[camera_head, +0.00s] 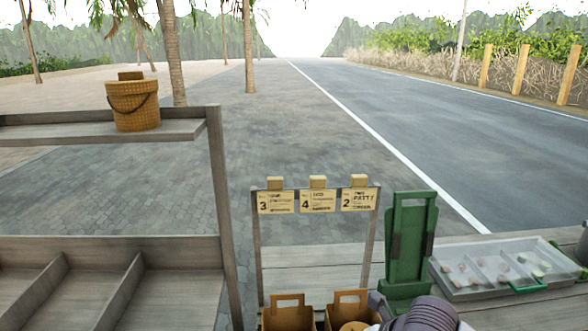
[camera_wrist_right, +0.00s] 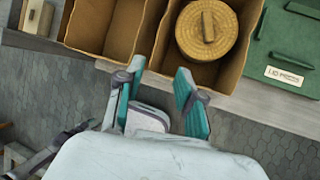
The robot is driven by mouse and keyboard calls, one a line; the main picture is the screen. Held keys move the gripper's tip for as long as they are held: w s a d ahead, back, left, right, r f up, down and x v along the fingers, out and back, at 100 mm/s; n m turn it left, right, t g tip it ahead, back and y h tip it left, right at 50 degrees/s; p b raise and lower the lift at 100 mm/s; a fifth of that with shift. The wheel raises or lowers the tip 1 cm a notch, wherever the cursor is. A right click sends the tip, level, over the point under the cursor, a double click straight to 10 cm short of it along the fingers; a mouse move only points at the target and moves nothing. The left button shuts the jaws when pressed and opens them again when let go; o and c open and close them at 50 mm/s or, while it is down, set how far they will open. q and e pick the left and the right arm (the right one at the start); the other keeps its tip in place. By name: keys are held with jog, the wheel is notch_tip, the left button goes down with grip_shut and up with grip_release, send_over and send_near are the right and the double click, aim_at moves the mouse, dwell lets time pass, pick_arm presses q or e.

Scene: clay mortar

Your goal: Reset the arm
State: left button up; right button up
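My right gripper (camera_wrist_right: 158,72) is open in the right wrist view, its two teal fingers apart with nothing between them. It is over the front edge of the counter, close to two brown open boxes. In the head view a purple-grey ribbed part of my arm (camera_head: 428,314) shows at the bottom, right of these boxes. Dark grey linkage (camera_wrist_right: 52,150) at the lower left of the wrist view looks like part of my left gripper.
A box (camera_wrist_right: 157,62) holds a round woven lidded basket (camera_wrist_right: 208,32); an empty box (camera_wrist_right: 105,25) stands beside it. A green labelled case (camera_wrist_right: 290,45) is to their right. The head view shows a card rack (camera_head: 318,201), a clear-lidded tray (camera_head: 500,268) and a shelf basket (camera_head: 134,105).

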jog(key=s+a+f+m, duration=0.2)
jog(key=s+f+m, duration=0.1)
jog(key=s+m, duration=0.3)
jog(key=s+a+f+m, duration=0.2)
jog(key=s+f+m, duration=0.1)
jog(key=m, duration=0.5)
jog(key=s+d+f+m+g+h, duration=0.1)
jog(key=s+d+f+m+h, duration=0.15)
jog(key=s+d+m, duration=0.55)
jog(key=s+d+f+m+g+h, duration=0.1)
jog(key=s+d+f+m, duration=0.4)
jog(key=m, duration=0.7)
notch_tip(320, 180, down, 25)
jog(key=s+a+g, duration=0.1)
jog(key=s+a, duration=0.2)
jog(key=s+d+f+g, duration=0.1)
jog(key=s+d+f, duration=0.2)
jog(key=s+f, duration=1.2)
